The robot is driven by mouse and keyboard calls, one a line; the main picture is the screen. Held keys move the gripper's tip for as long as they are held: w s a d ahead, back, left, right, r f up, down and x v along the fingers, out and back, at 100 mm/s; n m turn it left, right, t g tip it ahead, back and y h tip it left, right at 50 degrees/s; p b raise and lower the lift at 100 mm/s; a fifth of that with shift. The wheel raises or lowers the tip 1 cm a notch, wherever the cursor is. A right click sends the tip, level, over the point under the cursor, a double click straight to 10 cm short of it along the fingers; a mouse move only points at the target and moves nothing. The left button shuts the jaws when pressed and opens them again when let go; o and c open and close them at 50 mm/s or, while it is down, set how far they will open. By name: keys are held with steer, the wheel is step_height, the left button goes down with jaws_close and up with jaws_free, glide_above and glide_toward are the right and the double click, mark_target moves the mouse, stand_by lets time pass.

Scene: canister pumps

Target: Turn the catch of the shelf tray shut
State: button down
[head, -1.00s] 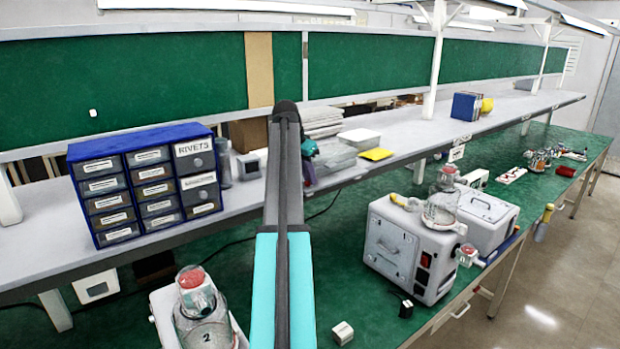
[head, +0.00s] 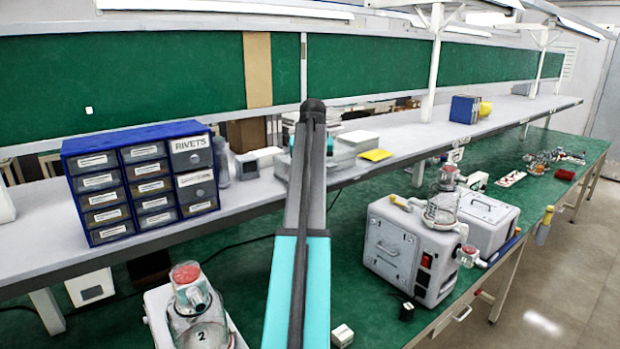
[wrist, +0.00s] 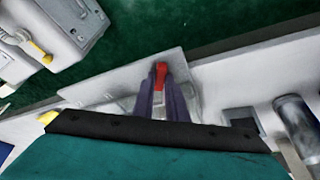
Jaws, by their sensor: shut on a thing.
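The shelf tray, a clear box, sits on the grey shelf; part of it shows right of my arm in the head view (head: 341,160). In the wrist view its pale, see-through surface (wrist: 112,84) lies under my gripper (wrist: 161,80). The two purple fingers are closed on a small red piece, which looks like the catch (wrist: 160,69). The catch's exact angle cannot be made out. In the head view my arm hides the fingers and the catch.
A blue drawer cabinet (head: 143,180) stands left on the shelf (head: 250,195). Pump units (head: 415,250) stand on the green bench below.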

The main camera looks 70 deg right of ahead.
steer(key=n, duration=0.2)
steer(key=n+t+y+b, duration=0.1)
steer(key=n, duration=0.1)
steer(key=s+n, duration=0.1)
steer(key=n, duration=0.1)
steer(key=shift+d+f+t+y, duration=0.15)
steer(key=shift+t+y, duration=0.15)
steer(key=shift+y, duration=0.1)
steer(key=c, duration=2)
jaws_free()
steer(key=shift+c, duration=0.2)
steer(key=shift+w, duration=0.1)
steer(key=shift+r+b, duration=0.25)
steer(key=shift+b, duration=0.05)
